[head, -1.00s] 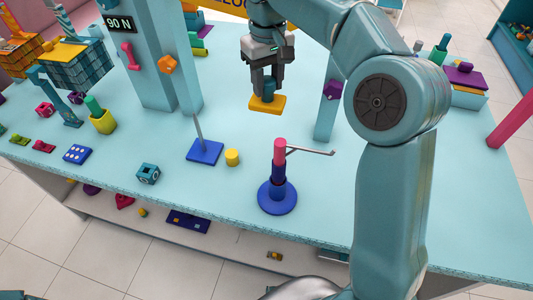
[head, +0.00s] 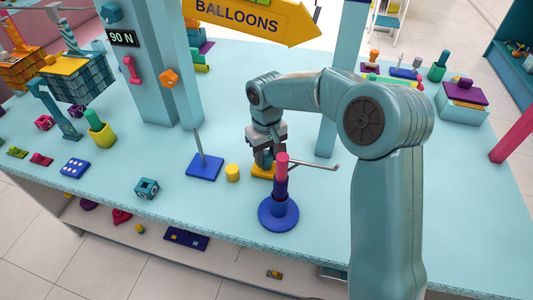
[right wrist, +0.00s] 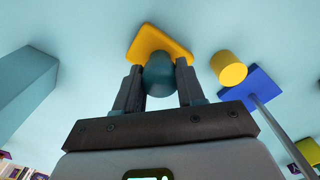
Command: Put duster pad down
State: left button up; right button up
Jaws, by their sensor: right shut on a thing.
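The duster pad is a flat yellow block with a dark teal knob. In the head view the duster pad (head: 260,171) is low at the table surface, partly hidden by my right gripper (head: 265,158) and the pink-topped post. Whether its underside touches the table is not clear. In the right wrist view the pad (right wrist: 150,40) is beyond the fingers, and its knob (right wrist: 158,78) sits between the two fingers of my right gripper (right wrist: 159,82), which is shut on it. My left gripper is not in view.
A blue stand (head: 278,214) with a pink-topped post and a side rod is in front of my right gripper. A yellow cylinder (head: 232,173) and a blue plate with a pin (head: 204,167) stand to the left. A teal pillar (head: 328,125) rises to the right. Bare table lies further right.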

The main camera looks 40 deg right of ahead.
aim_at(265, 154)
jog(key=shift+f, duration=0.1)
jog(key=shift+s, duration=0.2)
jog(key=o, duration=0.9)
jog(key=shift+w+f, duration=0.15)
jog(key=shift+w, duration=0.05)
jog(key=shift+o, duration=0.2)
jog(key=shift+s, duration=0.15)
notch_tip(265, 154, up, 16)
jog(key=shift+w+a+r, duration=0.2)
